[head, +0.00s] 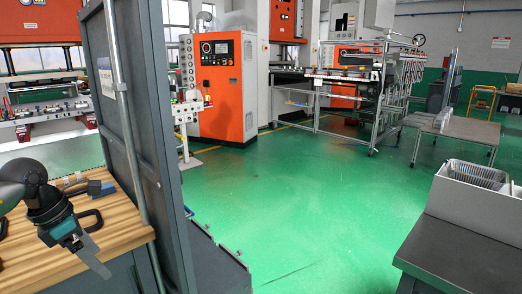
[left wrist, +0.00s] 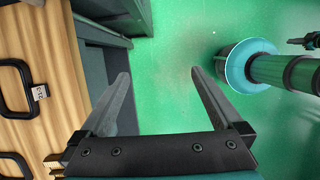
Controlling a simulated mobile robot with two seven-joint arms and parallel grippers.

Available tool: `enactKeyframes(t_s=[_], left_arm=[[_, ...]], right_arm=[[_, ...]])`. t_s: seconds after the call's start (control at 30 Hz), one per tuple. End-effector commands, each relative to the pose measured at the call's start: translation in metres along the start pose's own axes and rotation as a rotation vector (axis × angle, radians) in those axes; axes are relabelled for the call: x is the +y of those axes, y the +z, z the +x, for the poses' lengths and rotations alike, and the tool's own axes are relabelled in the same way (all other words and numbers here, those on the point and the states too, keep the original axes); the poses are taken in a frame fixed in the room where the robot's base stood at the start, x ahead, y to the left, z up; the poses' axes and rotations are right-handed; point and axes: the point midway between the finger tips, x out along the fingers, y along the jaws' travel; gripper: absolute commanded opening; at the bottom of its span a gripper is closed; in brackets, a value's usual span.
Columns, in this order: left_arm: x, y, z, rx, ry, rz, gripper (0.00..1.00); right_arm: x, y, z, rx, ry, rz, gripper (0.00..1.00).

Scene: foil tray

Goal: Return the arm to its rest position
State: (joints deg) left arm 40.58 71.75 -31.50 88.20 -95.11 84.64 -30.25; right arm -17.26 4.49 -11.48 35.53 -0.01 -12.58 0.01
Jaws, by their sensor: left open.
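My left gripper (head: 97,262) is at the lower left of the head view, beside the front edge of the wooden worktop. One finger shows clearly there, pointing down. In the left wrist view the same gripper (left wrist: 160,82) has its two fingers wide apart. Nothing is between them, and green floor shows behind. My right gripper is not seen clearly in either view.
A grey table (head: 455,258) holds a light-coloured bin (head: 478,201). Open green floor (head: 300,200) lies between.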

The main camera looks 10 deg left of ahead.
Motion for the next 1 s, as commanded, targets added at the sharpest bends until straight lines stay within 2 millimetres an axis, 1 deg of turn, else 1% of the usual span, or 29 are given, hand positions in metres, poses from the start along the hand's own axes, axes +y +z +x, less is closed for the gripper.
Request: enactKeyframes(t_s=[0.03, 0.1, 0.17, 0.27, 0.37, 0.4, 0.47, 0.53, 0.57, 0.6, 0.63, 0.67, 0.7, 0.77, 0.8, 0.87, 0.9, 0.97, 1.0], left_arm=[[-0.011, 0.013, 0.022, -0.064, -0.066, -0.043, 1.00], [-0.024, 0.030, 0.043, -0.153, -0.144, -0.113, 1.00], [-0.034, 0.045, 0.061, -0.229, -0.211, -0.186, 1.00], [-0.051, 0.068, 0.090, -0.359, -0.330, -0.342, 1.00], [-0.064, 0.087, 0.122, -0.491, -0.458, -0.566, 1.00], [-0.068, 0.092, 0.138, -0.544, -0.511, -0.680, 1.00], [-0.071, 0.096, 0.163, -0.621, -0.584, -0.886, 1.00], [-0.072, 0.089, 0.198, -0.695, -0.653, -1.166, 1.00], [-0.072, 0.081, 0.215, -0.719, -0.673, -1.294, 1.00], [-0.073, 0.068, 0.238, -0.744, -0.691, -1.473, 1.00], [-0.075, 0.054, 0.257, -0.756, -0.696, -1.609, 1.00], [-0.078, 0.040, 0.275, -0.764, -0.693, -1.739, 1.00], [-0.083, 0.019, 0.296, -0.767, -0.681, -1.898, 1.00], [-0.094, -0.013, 0.326, -0.760, -0.648, -2.111, 1.00], [-0.104, -0.035, 0.344, -0.749, -0.619, -2.243, 1.00], [-0.123, -0.069, 0.370, -0.722, -0.562, -2.429, 1.00], [-0.138, -0.092, 0.385, -0.700, -0.520, -2.544, 1.00], [-0.162, -0.125, 0.405, -0.662, -0.444, -2.707, 1.00], [-0.180, -0.147, 0.416, -0.631, -0.388, -2.808, 1.00]], right_arm=[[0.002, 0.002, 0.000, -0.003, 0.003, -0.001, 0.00], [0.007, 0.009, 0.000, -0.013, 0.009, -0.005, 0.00], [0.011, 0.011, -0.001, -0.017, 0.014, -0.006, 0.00], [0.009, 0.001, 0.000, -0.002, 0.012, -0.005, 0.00], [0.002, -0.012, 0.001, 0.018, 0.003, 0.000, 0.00], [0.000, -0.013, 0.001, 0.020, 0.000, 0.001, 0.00], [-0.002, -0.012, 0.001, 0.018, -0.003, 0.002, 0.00], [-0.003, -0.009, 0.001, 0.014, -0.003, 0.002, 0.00], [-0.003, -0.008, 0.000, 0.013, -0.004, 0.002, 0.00], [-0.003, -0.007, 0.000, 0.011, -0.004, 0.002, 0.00], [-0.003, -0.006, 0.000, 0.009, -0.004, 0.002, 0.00], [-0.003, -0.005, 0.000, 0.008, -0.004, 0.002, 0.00], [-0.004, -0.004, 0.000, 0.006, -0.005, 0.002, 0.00], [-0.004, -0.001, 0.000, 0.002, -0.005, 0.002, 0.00], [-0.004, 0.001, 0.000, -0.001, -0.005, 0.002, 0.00], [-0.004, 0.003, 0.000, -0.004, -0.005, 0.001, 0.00], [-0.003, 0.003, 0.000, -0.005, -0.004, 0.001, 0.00], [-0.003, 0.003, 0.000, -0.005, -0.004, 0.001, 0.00], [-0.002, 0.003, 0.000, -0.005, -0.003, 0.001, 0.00]])
